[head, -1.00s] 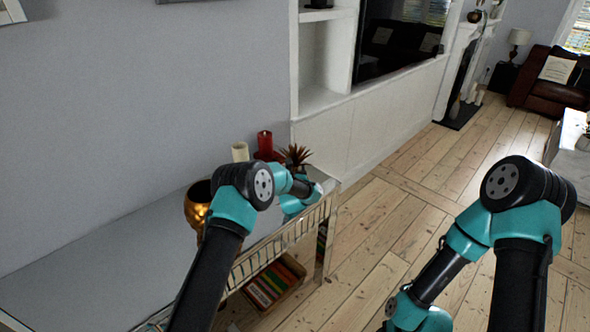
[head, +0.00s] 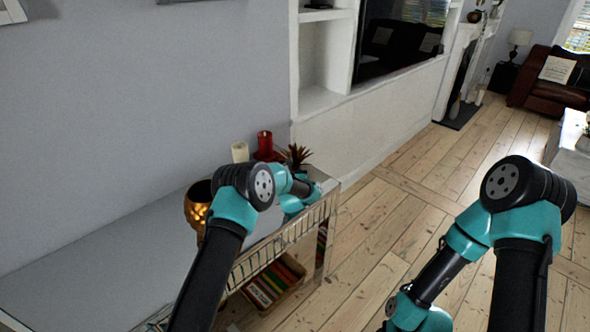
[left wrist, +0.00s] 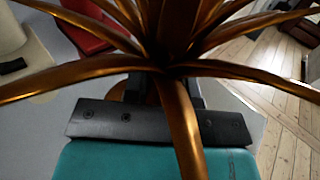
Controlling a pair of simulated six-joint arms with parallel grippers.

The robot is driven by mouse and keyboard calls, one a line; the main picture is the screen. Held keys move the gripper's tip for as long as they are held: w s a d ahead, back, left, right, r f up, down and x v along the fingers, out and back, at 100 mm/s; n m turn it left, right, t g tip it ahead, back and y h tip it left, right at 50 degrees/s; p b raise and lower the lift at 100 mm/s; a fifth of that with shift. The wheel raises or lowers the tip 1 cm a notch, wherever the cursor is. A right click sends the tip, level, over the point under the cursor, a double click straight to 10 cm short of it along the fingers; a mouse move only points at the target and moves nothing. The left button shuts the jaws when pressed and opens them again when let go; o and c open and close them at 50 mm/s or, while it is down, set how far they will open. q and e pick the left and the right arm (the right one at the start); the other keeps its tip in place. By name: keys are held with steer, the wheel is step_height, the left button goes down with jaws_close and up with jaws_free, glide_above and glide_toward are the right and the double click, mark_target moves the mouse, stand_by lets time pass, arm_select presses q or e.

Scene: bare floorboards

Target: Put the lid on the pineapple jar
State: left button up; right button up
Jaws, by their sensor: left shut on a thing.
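The golden pineapple jar (head: 197,207) stands on the console table, partly hidden behind my left arm. Its dark open mouth shows at the top. The lid is a crown of long pointed leaves (head: 297,153), reddish-brown in the head view. In the left wrist view the leaves (left wrist: 180,120) are coppery gold and spread across the picture, close to the camera. My left gripper (left wrist: 165,92) is shut on the lid, with the grip point mostly hidden by leaves. It holds the lid to the right of the jar, near the table's right end. My right gripper is outside the picture.
The table top (head: 110,245) is clear left of the jar. A box of books (head: 272,283) sits below. Open floorboards lie to the right.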

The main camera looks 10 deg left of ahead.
mark_target(295, 165)
arm_select(q)
jaws_close()
steer(key=shift+r, duration=0.85)
step_height(295, 165, up, 2)
steer(key=shift+s+r, duration=0.1)
steer(key=shift+s, duration=0.05)
steer(key=s+d+r, duration=0.1)
steer(key=s+d, duration=0.1)
steer(key=s, duration=1.3)
steer(key=shift+s, duration=0.3)
steer(key=shift+r, duration=0.1)
